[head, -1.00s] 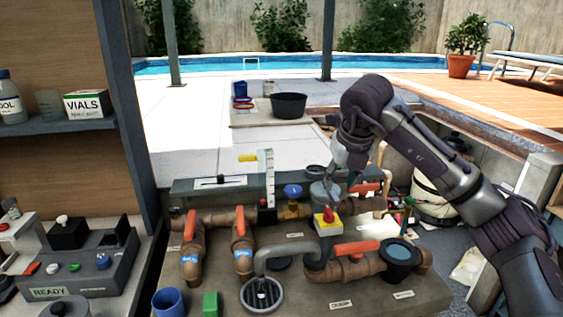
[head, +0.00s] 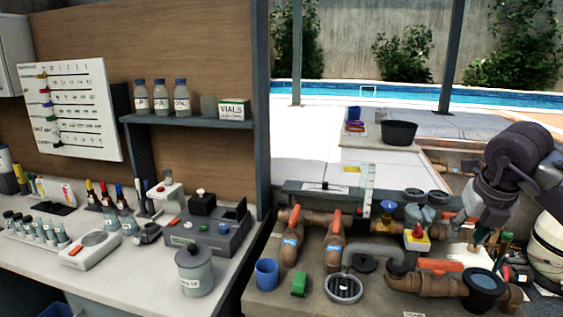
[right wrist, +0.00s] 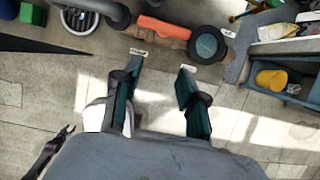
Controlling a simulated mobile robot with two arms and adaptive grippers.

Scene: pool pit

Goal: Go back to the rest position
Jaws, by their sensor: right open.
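My right gripper (head: 462,220) is at the right of the head view, beside the pipework and partly hidden by its own wrist. In the right wrist view its two fingers (right wrist: 161,75) are spread apart, with nothing between them. Below them is pale paved floor. My left gripper does not show in the head view. A small dark claw-like shape (right wrist: 58,142) is at the lower left of the right wrist view; I cannot tell what it is.
Brown pipes with orange valve handles (head: 335,222) fill the pit bench, with a blue cup (head: 266,273) and green block (head: 300,285) in front. A lab bench with a grey control box (head: 207,236) and bottles stands left. A blue bin (right wrist: 290,88) is by the gripper's right.

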